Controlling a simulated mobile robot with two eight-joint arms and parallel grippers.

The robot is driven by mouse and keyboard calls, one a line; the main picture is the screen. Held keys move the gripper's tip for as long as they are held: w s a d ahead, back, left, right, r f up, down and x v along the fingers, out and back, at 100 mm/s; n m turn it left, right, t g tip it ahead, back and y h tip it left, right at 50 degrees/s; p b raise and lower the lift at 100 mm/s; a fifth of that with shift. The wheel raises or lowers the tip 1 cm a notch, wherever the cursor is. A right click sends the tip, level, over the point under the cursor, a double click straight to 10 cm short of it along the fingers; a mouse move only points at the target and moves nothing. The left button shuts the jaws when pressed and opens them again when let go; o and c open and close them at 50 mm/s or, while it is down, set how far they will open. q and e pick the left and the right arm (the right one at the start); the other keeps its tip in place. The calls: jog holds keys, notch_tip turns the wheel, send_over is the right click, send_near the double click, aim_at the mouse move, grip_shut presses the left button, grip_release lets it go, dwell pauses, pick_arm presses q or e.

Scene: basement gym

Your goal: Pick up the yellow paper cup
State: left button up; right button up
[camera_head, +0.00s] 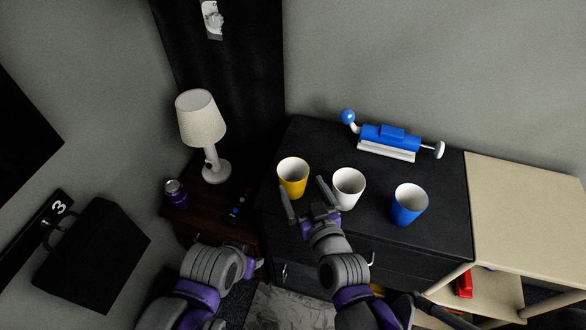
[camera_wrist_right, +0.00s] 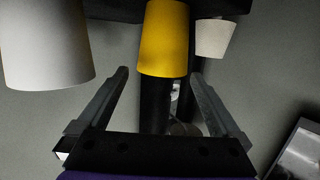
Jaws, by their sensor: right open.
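The yellow paper cup (camera_head: 293,180) stands upright on the black cabinet top, left of a white cup (camera_head: 349,187) and a blue cup (camera_head: 409,205). My right gripper (camera_head: 302,184) is open and empty at the near side of the yellow cup, its right finger close to the white cup. In the right wrist view, the yellow cup (camera_wrist_right: 165,40) is centred ahead between the fingertips of the open gripper (camera_wrist_right: 160,74). Whether a finger touches it I cannot tell. My left gripper (camera_head: 248,263) is low in front of the side table, its fingers unclear.
The black cabinet (camera_head: 440,235) also carries a blue and white device (camera_head: 388,140) at the back. A white lamp (camera_head: 203,125) and a purple can (camera_head: 176,194) stand on the dark side table at left. A beige table (camera_head: 525,200) adjoins at right.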

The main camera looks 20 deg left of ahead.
aim_at(289, 163)
jog(key=x, duration=1)
jog(key=shift+s+a, duration=0.15)
jog(key=c, duration=1.1)
